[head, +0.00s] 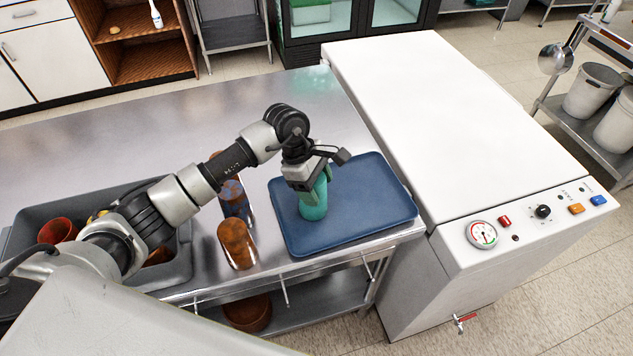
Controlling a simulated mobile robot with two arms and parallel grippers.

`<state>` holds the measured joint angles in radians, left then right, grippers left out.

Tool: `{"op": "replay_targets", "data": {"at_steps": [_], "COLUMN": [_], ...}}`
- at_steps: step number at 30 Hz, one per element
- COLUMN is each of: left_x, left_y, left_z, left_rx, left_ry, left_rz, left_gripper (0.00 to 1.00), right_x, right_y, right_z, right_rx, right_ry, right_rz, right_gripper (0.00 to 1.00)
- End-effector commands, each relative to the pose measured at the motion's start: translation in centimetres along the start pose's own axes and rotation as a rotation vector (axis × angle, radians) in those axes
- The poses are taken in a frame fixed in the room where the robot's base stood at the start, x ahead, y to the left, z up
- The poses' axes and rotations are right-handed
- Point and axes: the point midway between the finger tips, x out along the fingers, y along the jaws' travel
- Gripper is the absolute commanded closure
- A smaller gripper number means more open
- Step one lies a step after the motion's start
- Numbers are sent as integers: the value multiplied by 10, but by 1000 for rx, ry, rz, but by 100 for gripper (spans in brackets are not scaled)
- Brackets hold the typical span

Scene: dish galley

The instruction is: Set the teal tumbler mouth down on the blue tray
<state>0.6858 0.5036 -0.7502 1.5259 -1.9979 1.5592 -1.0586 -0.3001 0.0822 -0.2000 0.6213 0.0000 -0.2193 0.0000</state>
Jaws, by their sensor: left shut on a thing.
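The teal tumbler (314,205) is at the left part of the blue tray (365,205) in the head view. My left gripper (305,184) comes down on it from above and is shut on its upper part. The tumbler stands close to vertical. Its lower end is at or just above the tray surface; I cannot tell whether it touches. The gripper hides its upper end, and I cannot make out which end is the mouth. The rest of the tray is bare. My right gripper is not in view.
An orange-brown tumbler (237,246) and a blue-and-brown patterned one (234,199) stand left of the tray. A grey bin (180,272) holding cups is farther left. A white machine (450,115) borders the steel counter (185,115) at right. The counter's back is clear.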

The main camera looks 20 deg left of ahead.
Motion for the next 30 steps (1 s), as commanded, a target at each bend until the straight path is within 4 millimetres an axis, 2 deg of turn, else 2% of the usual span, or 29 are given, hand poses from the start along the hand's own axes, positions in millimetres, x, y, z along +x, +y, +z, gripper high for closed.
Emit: {"op": "replay_targets", "data": {"at_steps": [5, 6, 11, 18, 22, 23, 26, 30], "left_x": [3, 3, 2, 2, -3, -5, -20, -51], "left_y": [0, 0, 0, 0, 0, 1, 1, 1], "left_z": [-2, -1, -1, -1, 2, 0, -1, -2], "left_rx": [0, 0, 0, 0, 0, 0, 2, 2], "left_ry": [0, 0, 0, 0, 0, 0, 2, 3], "left_rz": [0, 0, 0, 0, -1, 2, 4, 6], "left_gripper": [61, 35, 11, 11, 11, 11, 11, 11], "right_x": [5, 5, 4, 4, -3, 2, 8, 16], "right_y": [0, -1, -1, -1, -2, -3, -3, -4], "right_z": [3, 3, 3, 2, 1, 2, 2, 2], "right_rx": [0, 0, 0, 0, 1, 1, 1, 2], "right_ry": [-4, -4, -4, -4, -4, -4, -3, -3], "right_rz": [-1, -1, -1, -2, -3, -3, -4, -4], "right_gripper": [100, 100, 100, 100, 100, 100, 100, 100]}}
